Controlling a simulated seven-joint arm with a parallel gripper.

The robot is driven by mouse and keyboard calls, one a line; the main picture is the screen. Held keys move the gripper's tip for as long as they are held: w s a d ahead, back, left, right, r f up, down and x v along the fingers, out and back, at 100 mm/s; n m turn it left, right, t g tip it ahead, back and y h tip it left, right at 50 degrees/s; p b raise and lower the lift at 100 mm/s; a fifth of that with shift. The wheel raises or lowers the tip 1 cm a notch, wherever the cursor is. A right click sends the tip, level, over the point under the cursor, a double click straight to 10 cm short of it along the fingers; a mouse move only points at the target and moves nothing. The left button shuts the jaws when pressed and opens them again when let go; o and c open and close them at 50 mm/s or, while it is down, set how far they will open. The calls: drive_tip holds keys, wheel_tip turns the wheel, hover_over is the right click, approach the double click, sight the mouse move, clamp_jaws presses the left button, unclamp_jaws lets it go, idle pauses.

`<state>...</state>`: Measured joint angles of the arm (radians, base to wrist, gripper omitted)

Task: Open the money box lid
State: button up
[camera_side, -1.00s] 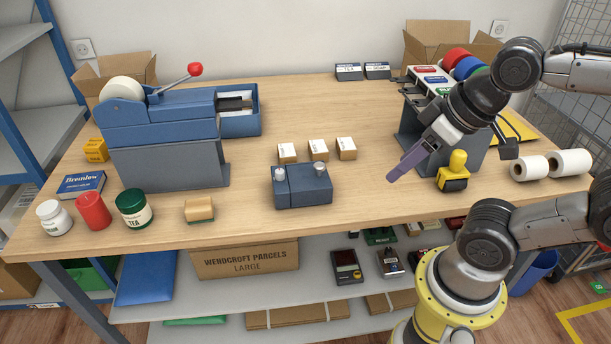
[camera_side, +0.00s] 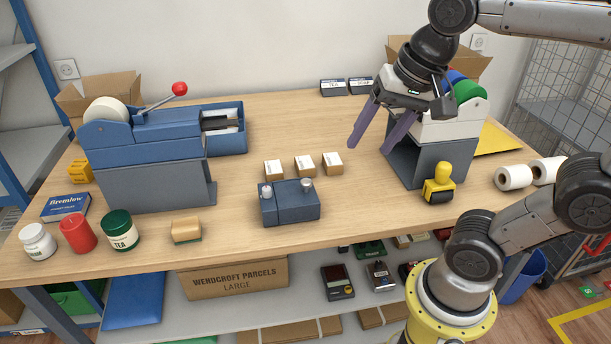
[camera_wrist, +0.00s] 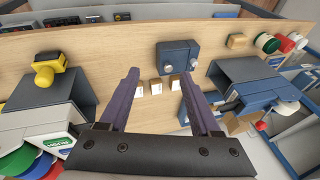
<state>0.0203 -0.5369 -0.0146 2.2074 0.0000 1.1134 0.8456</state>
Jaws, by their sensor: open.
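A small dark blue box with silver knobs on top (camera_side: 291,207) stands near the front middle of the counter. It appears to be the money box, and its top looks closed. It also shows in the wrist view (camera_wrist: 178,58), beyond my fingertips. My gripper (camera_side: 370,147) is in the air to the right of and behind the box, fingers pointing down. Its two purple fingers are apart with nothing between them, as the wrist view also shows (camera_wrist: 160,78). They do not touch the box.
Three small cartons (camera_side: 305,166) stand just behind the box. A yellow-handled stamp (camera_side: 439,185) and a grey stand (camera_side: 440,162) are at right. A blue dispenser with a red-knobbed lever (camera_side: 155,150) is at left. A sponge (camera_side: 186,230) lies front left. Counter between is clear.

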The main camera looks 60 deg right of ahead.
drive_tip(key=w+r+m+g, duration=0.1)
drive_tip(key=w+r+m, duration=0.1)
drive_tip(key=w+m, duration=0.3)
drive_tip(key=m+g, duration=0.3)
hover_over(306, 181)
wheel_tip(306, 181, down, 6)
wheel_tip(306, 181, down, 13)
drive_tip(key=shift+f, duration=0.2)
clamp_jaws()
idle(0.9)
